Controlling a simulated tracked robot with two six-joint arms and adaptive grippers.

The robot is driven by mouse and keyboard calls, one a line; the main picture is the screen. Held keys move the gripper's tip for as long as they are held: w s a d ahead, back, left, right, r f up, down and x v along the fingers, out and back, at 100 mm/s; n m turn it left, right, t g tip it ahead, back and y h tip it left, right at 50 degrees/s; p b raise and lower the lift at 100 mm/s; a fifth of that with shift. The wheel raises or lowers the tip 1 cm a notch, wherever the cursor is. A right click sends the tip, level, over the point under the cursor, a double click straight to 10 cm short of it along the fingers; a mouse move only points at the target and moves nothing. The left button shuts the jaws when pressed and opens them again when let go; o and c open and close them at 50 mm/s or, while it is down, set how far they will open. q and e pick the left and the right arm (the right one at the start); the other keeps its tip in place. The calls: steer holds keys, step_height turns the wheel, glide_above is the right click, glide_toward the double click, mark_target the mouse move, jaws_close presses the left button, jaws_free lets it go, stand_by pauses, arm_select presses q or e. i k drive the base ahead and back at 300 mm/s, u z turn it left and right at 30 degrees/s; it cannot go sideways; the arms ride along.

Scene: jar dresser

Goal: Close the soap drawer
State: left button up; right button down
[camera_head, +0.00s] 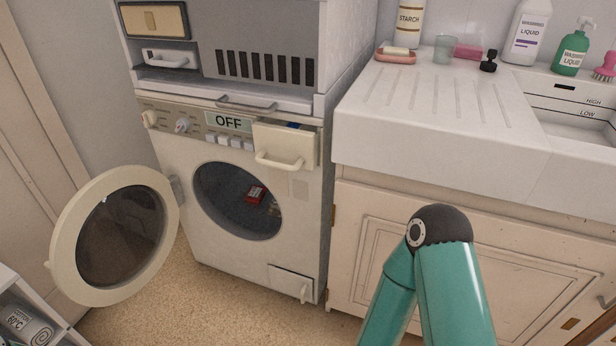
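The soap drawer (290,142) is a cream box front with a curved handle (279,162), at the upper right of the white washing machine (310,235) in the head view. It sticks out from the panel, so it stands open. A bit of blue shows at its top, inside. An "OFF" display (229,122) is to its left. Neither gripper is in view. A teal arm of mine with a dark joint rises at the lower right, in front of the cabinet and apart from the drawer in the picture.
The round washer door (117,236) hangs open to the left. A red item (255,194) lies in the drum. A dryer-like unit (255,50) sits above the washer. The sink counter (410,130) and cabinet (375,225) stand close on the right. Floor shows in front.

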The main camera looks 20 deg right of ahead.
mark_target(276, 145)
steer(key=z, duration=0.7)
steer(key=k, duration=0.85)
steer(key=u, duration=1)
steer(key=i, duration=1)
